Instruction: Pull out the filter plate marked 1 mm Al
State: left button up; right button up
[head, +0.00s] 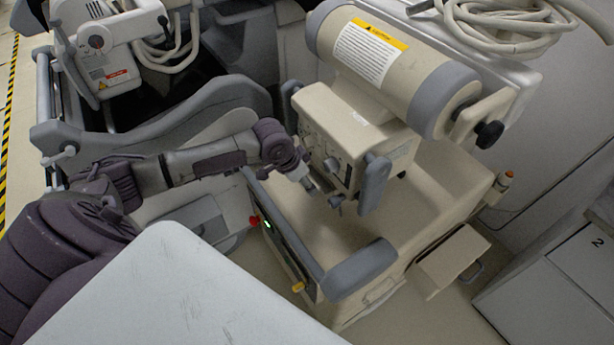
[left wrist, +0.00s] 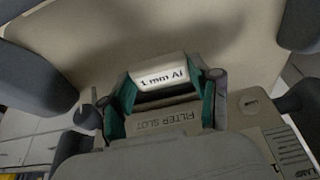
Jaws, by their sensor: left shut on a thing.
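The filter plate (left wrist: 163,78) shows its pale tab marked "1 mm Al" in the left wrist view. My left gripper (left wrist: 168,88) has its teal-padded fingers on either side of the tab and is shut on it. A panel lettered "FILTER SLOT" (left wrist: 165,121) lies just below, with a dark band between it and the tab. I cannot tell how much of the plate is inside the slot. In the head view my left gripper (head: 308,184) is at the front of the beige collimator box (head: 345,125); the plate is too small to make out there. My right gripper is not in view.
The beige tube housing (head: 385,65) with a yellow warning label sits above the box. Grey handles (head: 375,185) flank the box, and a cart with a grey bumper (head: 358,268) is below. Another machine (head: 105,45) stands at the back left. A white surface (head: 170,290) fills the near foreground.

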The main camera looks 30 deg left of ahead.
pick_arm(q)
jog(key=shift+s+a+p, duration=0.35)
jog(key=shift+s+p, duration=0.25)
jog(key=shift+s, duration=0.25)
jog(key=shift+s+a+p, duration=0.35)
jog(key=shift+s+p, duration=0.3)
jog(key=shift+s, duration=0.15)
jog(key=shift+s+a+p, duration=0.35)
jog(key=shift+s+p, duration=0.25)
jog(key=shift+s, duration=0.25)
jog(key=shift+s+a, duration=0.1)
jog(key=shift+s, duration=0.15)
jog(key=shift+s+a+p, duration=0.3)
jog(key=shift+s+p, duration=0.3)
jog(key=shift+s, duration=0.05)
jog(key=shift+s+a+p, duration=0.25)
jog(key=shift+s+p, duration=0.3)
jog(key=shift+s, duration=0.1)
jog(key=shift+s, duration=0.15)
